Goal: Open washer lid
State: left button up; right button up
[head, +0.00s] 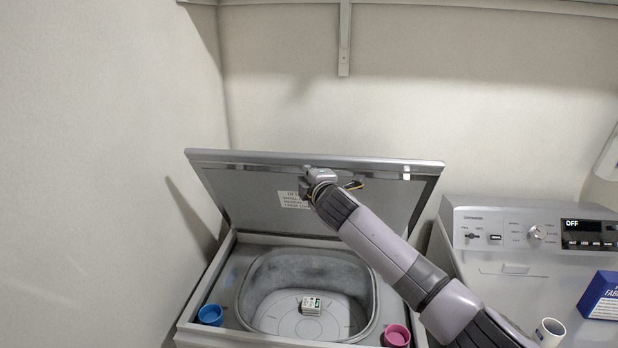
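The washer lid (250,195) stands raised and tilted back, with its grey inner side and a white label facing me. The washer body (240,258) is below it, and its tub (258,285) is uncovered. My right gripper (325,173) is at the upper middle of the lid's inner side, close to its top edge. It appears to touch the lid, but its fingers are partly hidden by the wrist, so I cannot tell whether they are open. My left gripper is out of view.
At right are a second machine (490,262), a white cup (549,332) and a blue box (602,296). A wall stands close at left.

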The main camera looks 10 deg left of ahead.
jog(key=shift+o, duration=1.3)
jog(key=s+r, duration=0.1)
jog(key=s, duration=0.1)
jog(key=shift+s+a+r, duration=0.1)
jog(key=shift+s+r, duration=0.2)
jog(key=shift+r, duration=0.05)
jog(key=shift+o, duration=1.4)
jog(key=shift+w+f, duration=0.1)
jog(key=shift+f, duration=0.05)
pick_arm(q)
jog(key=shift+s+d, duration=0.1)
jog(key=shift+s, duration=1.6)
pick_arm(e)
jog(key=v, duration=1)
jog(key=shift+s+d+f, duration=0.25)
jog(key=shift+d+f, duration=0.05)
jog(key=shift+d, duration=0.15)
